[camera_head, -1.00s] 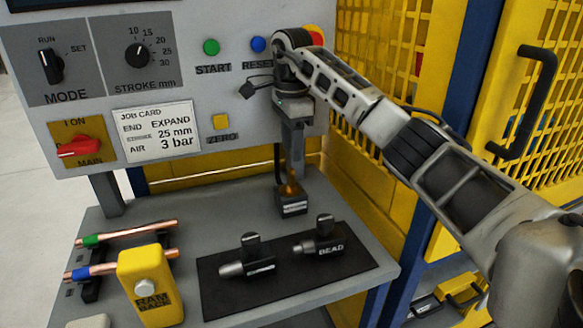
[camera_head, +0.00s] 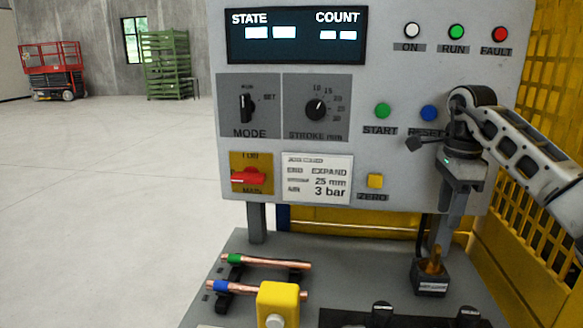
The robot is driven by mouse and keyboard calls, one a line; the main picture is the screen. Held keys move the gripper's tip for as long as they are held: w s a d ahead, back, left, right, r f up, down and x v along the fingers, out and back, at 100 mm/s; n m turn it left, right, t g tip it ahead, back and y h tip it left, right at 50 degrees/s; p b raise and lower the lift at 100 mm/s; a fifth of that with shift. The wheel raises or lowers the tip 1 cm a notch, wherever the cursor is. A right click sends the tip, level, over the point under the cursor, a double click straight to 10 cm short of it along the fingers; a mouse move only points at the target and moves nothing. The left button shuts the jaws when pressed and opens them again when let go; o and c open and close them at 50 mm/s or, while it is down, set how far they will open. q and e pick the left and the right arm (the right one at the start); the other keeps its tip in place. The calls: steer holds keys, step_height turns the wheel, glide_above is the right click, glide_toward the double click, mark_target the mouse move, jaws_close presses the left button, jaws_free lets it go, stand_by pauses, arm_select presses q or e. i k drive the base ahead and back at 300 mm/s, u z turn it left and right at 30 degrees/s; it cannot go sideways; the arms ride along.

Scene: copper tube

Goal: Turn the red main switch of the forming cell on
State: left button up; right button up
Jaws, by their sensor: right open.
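The red main switch (camera_head: 249,178) sits on a yellow plate at the lower left of the grey control panel (camera_head: 400,95). Its handle lies about crosswise, between the "1 ON" mark above and the "MAIN" label below. My right gripper (camera_head: 441,232) hangs pointing down in front of the panel's lower right, well to the right of the switch and apart from it. It is empty; the gap between its fingers is hard to make out. My left gripper is not in view.
The panel also carries a MODE knob (camera_head: 246,108), a STROKE knob (camera_head: 316,110), a green START button (camera_head: 383,111) and a lit display (camera_head: 297,36). Copper tubes (camera_head: 270,261) lie on a rack on the bench below. The space in front of the switch is clear.

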mark_target(250, 175)
steer(key=k, duration=0.95)
